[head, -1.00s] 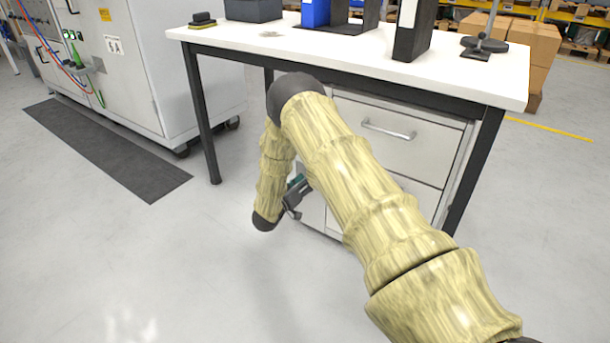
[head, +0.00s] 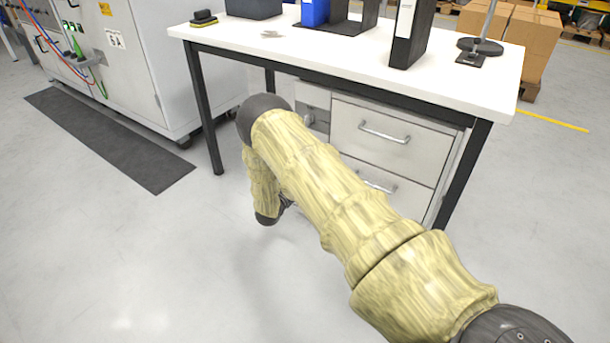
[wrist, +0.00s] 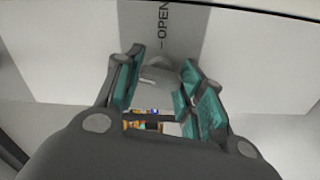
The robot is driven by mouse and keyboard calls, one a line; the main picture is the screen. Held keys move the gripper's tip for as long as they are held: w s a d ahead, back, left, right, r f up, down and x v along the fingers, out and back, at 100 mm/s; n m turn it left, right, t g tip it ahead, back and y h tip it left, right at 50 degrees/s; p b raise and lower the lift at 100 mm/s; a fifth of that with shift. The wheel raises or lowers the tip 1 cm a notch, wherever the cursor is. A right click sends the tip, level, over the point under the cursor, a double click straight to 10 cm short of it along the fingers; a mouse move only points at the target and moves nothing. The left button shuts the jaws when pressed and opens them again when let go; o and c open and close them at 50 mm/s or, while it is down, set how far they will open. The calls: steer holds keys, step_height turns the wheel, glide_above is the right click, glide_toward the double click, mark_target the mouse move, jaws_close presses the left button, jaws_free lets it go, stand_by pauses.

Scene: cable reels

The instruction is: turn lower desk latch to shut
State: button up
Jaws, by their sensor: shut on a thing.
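In the wrist view the lower desk latch (wrist: 158,76) is a small grey handle in front of a grey strip marked "OPEN". My gripper (wrist: 163,64), with teal pads, is shut on this latch, one finger on each side of it. The fingers and my gripper's body hide part of the latch, so its exact angle is hard to tell. In the head view my sleeved arm hides the latch and nearly all of my gripper, low in front of the desk cabinet (head: 388,140).
The white desk top (head: 350,60) overhangs the cabinet and carries binders and a stand. Drawer handles (head: 384,132) stick out to the right of my arm. A desk leg (head: 207,115) stands to the left. The floor in front is clear.

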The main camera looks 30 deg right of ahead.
steer(key=shift+n+p, duration=0.3)
steer(key=shift+n, duration=0.9)
steer(key=o, duration=1)
steer(key=shift+w+a, duration=0.1)
steer(key=v, duration=1.2)
